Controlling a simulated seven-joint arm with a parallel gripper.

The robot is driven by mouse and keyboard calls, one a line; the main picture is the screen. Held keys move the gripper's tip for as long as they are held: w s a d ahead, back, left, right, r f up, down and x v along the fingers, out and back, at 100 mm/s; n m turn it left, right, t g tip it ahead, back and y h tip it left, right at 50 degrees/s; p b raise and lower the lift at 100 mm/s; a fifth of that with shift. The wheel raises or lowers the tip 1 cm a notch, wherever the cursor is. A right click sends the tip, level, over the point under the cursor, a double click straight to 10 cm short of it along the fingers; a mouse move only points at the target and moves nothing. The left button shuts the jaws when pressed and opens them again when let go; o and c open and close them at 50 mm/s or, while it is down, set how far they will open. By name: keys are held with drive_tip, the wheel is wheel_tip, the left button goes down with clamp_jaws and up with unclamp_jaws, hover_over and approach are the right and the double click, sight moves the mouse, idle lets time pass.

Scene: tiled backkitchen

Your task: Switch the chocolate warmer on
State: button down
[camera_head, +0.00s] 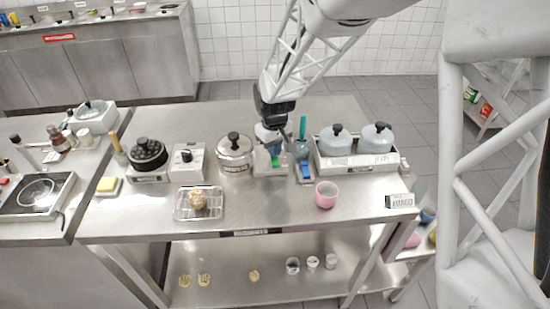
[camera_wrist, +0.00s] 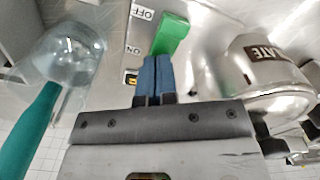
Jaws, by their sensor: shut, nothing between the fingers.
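The chocolate warmer has a steel pot (camera_head: 236,153) with a black-knobbed lid and a pale control box (camera_head: 270,162) on its right. In the wrist view the pot (camera_wrist: 265,75) carries a label ending in "ATE", partly cut off. A green switch lever (camera_wrist: 168,37) stands on the box beside OFF and ON markings. My gripper (camera_head: 272,146) is over the box. Its blue fingers (camera_wrist: 157,60) are shut and empty, with their tips at the lever's near end. I cannot tell whether they touch it, or which position the lever is in.
A clear vessel (camera_wrist: 65,58) holding a teal-handled tool (camera_wrist: 30,132) stands close to my gripper. A double-pot warmer (camera_head: 357,161) is to the right, a black-lidded pot (camera_head: 148,155) to the left.

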idle(0.4)
drive_tip(key=shift+r, duration=3.4)
drive_tip(key=s+d+r+m+t, duration=0.1)
drive_tip(key=s+d+r+m, duration=0.1)
drive_tip(key=s+d+r, duration=0.4)
drive_tip(key=s+d+r+m, duration=0.1)
drive_tip(key=s+d+r, duration=0.15)
drive_tip(key=s, duration=0.65)
drive_tip(key=s+d+r+m, duration=0.1)
drive_tip(key=s+d, duration=0.1)
drive_tip(key=s, duration=0.6)
drive_tip(key=s+d+r+m+t, duration=0.1)
drive_tip(key=s+m, duration=0.1)
drive_tip(key=s, duration=0.6)
drive_tip(key=shift+s+d+r+t, duration=0.25)
drive_tip(key=shift+d+r+t, duration=0.05)
drive_tip(key=shift+d, duration=0.1)
